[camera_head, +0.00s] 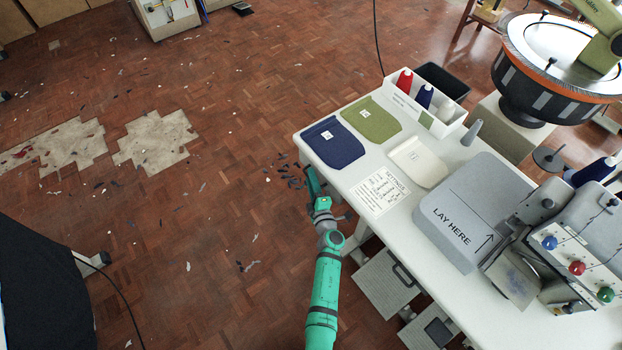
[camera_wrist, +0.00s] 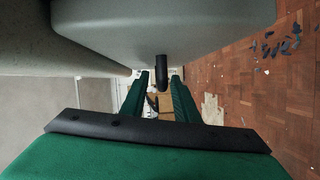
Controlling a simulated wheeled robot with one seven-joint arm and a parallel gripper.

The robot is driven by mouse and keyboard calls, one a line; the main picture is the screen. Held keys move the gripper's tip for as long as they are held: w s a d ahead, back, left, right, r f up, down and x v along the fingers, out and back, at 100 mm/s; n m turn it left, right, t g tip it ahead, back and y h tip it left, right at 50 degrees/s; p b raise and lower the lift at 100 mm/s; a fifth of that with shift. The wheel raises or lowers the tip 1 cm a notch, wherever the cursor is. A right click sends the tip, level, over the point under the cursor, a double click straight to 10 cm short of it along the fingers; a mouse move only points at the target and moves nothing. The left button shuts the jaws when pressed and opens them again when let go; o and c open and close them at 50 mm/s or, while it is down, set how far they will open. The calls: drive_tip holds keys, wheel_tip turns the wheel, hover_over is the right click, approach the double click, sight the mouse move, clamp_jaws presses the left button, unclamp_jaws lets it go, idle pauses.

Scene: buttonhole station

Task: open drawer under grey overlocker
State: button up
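The grey overlocker (camera_head: 585,240), with blue, red and green knobs, stands on the right part of the white table. The drawer under it cannot be made out in the head view; the tabletop hides the space below. My gripper (camera_head: 313,187) is beside the table's left front edge, well left of the overlocker. In the wrist view, my gripper (camera_wrist: 160,84) is open, with the background visible between its dark green fingers. A short black peg-like part (camera_wrist: 161,72) shows between the fingertips, below a pale rounded shape; I cannot tell whether it is a handle.
The white table (camera_head: 330,172) carries blue, green and cream pocket pieces, a settings sheet (camera_head: 380,193), a spool box (camera_head: 425,105) and a grey "LAY HERE" plate (camera_head: 465,215). Foot pedals (camera_head: 385,283) lie on the floor below its front. Open parquet floor (camera_head: 220,215) lies left.

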drive_tip(key=shift+w, duration=0.3)
drive_tip(key=shift+c, duration=0.7)
clamp_jaws()
drive_tip(key=shift+f, duration=0.1)
